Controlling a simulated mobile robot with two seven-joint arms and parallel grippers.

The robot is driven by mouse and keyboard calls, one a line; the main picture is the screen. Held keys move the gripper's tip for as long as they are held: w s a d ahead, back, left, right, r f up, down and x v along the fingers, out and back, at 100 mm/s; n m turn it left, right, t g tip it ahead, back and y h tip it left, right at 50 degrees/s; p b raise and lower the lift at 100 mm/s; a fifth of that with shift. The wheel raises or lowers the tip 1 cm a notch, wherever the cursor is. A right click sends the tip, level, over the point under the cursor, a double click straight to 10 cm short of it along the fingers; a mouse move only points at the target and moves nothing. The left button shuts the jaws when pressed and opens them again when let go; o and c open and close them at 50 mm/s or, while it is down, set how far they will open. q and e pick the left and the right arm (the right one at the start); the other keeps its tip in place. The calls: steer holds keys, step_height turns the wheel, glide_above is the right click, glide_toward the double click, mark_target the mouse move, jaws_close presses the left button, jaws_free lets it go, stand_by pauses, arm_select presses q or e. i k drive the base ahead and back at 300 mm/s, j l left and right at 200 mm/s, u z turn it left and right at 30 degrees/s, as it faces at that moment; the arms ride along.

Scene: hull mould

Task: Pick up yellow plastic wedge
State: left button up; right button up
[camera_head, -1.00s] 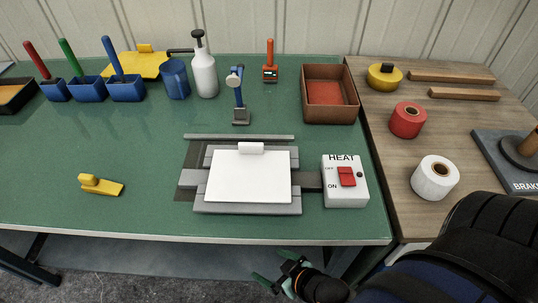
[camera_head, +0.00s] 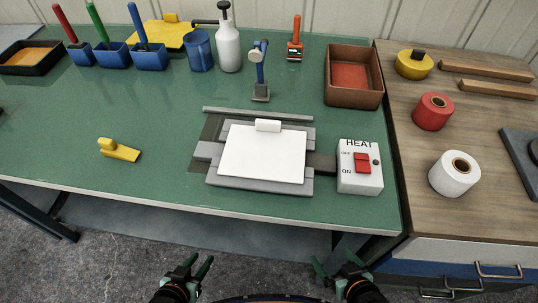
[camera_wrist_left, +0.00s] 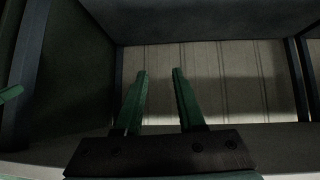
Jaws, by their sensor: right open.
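The yellow plastic wedge (camera_head: 119,150) lies on the left part of the green bench top, near its front edge, with a raised knob at its left end. My left gripper (camera_head: 199,266) is in front of the bench, below and to the right of the wedge in the head view, well apart from it. In the left wrist view its two green fingers (camera_wrist_left: 160,100) are apart with nothing between them. My right gripper (camera_head: 334,268) is also in front of the bench, open and empty. The wedge does not show in the left wrist view.
A press with a white sheet (camera_head: 262,152) and a heat switch box (camera_head: 360,167) stand right of the wedge. Blue bins (camera_head: 111,54), a spray bottle (camera_head: 228,45) and a brown tray (camera_head: 353,102) stand farther back. The bench top around the wedge is clear.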

mark_target(110, 149)
steer(key=j, duration=0.4)
steer(key=k+j+z, duration=0.1)
steer(key=j, duration=0.3)
steer(key=k+j+z, duration=0.1)
steer(key=j, duration=0.3)
steer(key=k+j, duration=0.15)
steer(key=j, duration=0.2)
